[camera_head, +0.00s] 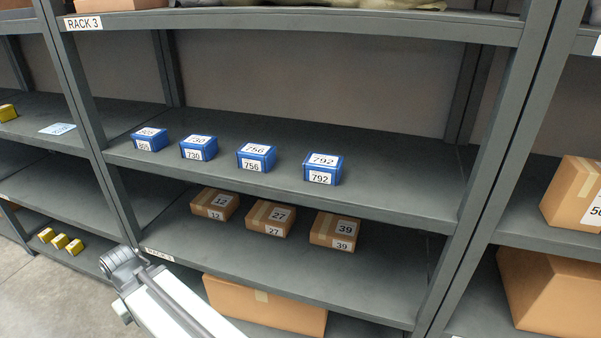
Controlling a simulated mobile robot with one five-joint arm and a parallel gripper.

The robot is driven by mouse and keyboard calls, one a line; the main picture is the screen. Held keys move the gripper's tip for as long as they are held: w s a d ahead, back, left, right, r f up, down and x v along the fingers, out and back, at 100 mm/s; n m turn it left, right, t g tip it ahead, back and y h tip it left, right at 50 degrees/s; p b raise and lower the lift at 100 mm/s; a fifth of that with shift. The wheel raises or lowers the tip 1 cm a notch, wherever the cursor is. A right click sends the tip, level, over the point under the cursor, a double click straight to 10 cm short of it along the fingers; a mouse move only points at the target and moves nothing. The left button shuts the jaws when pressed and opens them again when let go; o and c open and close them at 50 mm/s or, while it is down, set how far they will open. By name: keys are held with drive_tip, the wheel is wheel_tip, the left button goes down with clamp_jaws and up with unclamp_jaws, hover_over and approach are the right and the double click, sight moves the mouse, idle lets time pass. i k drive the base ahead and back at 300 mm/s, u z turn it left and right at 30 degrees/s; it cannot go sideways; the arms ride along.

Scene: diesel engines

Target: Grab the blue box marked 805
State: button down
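Several small blue boxes with white number labels stand in a row on the middle shelf of the rack. The leftmost blue box (149,140) has a small label that seems to read 805, though it is hard to read for sure. To its right are blue boxes marked 730 (198,148), 756 (256,158) and 792 (323,169). They stand apart from each other. Part of my arm shows at the bottom left, below and in front of the shelves. My gripper cannot be made out.
On the shelf below are cardboard boxes marked 12 (215,204), 27 (269,218) and 39 (335,231). A larger carton (266,305) sits lower. Rack posts (492,170) bound the bay. Small yellow boxes (60,241) lie at left. The middle shelf is bare right of 792.

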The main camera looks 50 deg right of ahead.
sight(148, 138)
drive_tip(key=u, duration=0.45)
drive_tip(key=i, duration=1)
drive_tip(key=z, duration=0.25)
